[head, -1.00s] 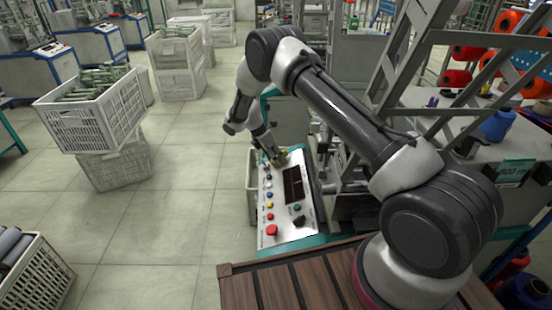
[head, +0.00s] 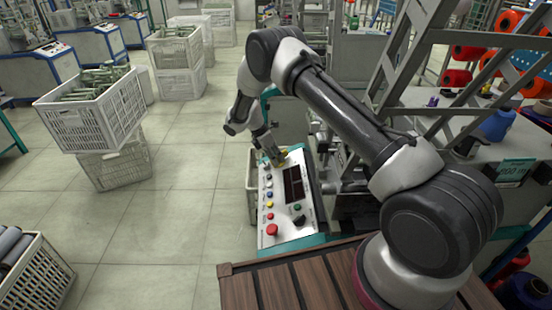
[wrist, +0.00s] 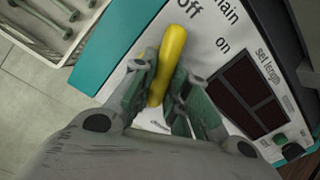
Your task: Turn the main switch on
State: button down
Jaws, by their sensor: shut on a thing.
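The main switch is a yellow handle (wrist: 170,62) on the white control panel (wrist: 205,40). In the wrist view its free end points up towards the printed "off", with "on" to the right. My gripper (wrist: 164,92) is shut on the handle, one green-grey finger on each side. The fingers hide the handle's lower part and the switch base. In the head view my gripper (head: 275,158) is at the far end of the panel (head: 280,226), where only a little of the yellow handle (head: 284,157) shows.
The panel also carries dark displays (head: 293,184), a red mushroom button (head: 272,230), a black knob (head: 299,221) and several small buttons. A white crate (wrist: 50,22) stands beyond the panel's left edge. A brown slatted surface (head: 290,285) is in front.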

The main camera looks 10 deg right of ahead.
jog(key=m, duration=0.5)
jog(key=shift+m, duration=0.4)
jog(key=m, duration=0.5)
dwell(0.4)
jog(key=c, duration=1.4)
grip_release()
jog(key=v, duration=1.2)
